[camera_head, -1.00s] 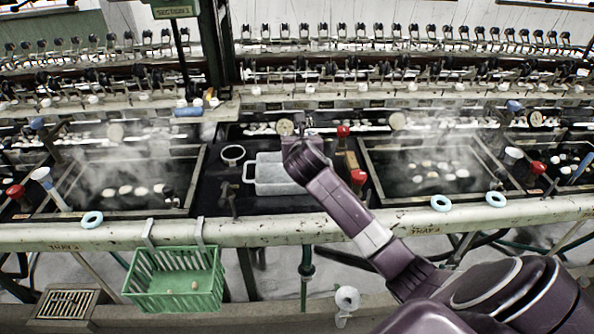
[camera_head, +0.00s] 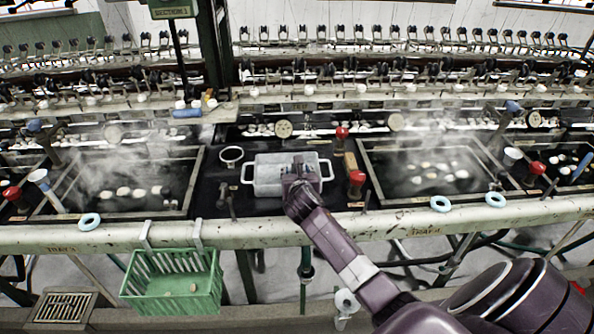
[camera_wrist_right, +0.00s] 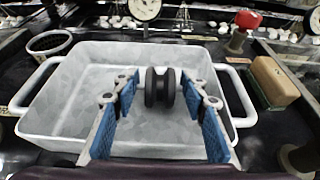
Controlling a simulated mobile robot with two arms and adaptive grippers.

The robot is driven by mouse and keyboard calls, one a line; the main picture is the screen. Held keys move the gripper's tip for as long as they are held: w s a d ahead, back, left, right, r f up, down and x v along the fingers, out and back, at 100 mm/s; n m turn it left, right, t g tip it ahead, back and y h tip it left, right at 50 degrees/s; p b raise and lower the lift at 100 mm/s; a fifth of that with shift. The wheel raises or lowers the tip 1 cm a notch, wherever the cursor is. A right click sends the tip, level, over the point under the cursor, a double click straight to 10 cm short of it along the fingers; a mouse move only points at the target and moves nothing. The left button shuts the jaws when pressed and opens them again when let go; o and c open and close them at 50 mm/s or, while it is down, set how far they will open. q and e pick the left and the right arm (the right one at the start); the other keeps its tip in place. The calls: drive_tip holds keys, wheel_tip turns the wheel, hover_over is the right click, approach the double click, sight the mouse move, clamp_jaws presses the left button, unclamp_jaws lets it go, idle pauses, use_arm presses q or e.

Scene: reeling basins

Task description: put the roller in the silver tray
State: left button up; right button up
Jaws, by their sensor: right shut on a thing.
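The silver tray (camera_head: 265,185) is a shallow rectangular metal pan with a looped handle at each end, on the dark bench between two basins. In the right wrist view the tray (camera_wrist_right: 75,85) looks empty inside. The roller (camera_wrist_right: 160,86) is a dark grooved wheel between the blue pads of my right gripper (camera_wrist_right: 160,95), which is shut on it. In the head view the right gripper (camera_head: 298,168) is over the right part of the tray and hides the roller. How high the roller is above the tray floor I cannot tell. My left gripper is not in view.
A ring-shaped cup (camera_head: 231,155) stands left of the tray. A tan block (camera_head: 350,162) and a red-topped knob (camera_head: 356,178) stand at its right. Steaming basins with cocoons lie on both sides. A green basket (camera_head: 172,284) hangs on the front rail.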

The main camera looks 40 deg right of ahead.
drive_tip(key=o, duration=1.1)
drive_tip(key=shift+f, duration=0.15)
drive_tip(key=shift+r, duration=0.2)
drive_tip(key=v, duration=1.2)
drive_tip(key=shift+r, duration=0.1)
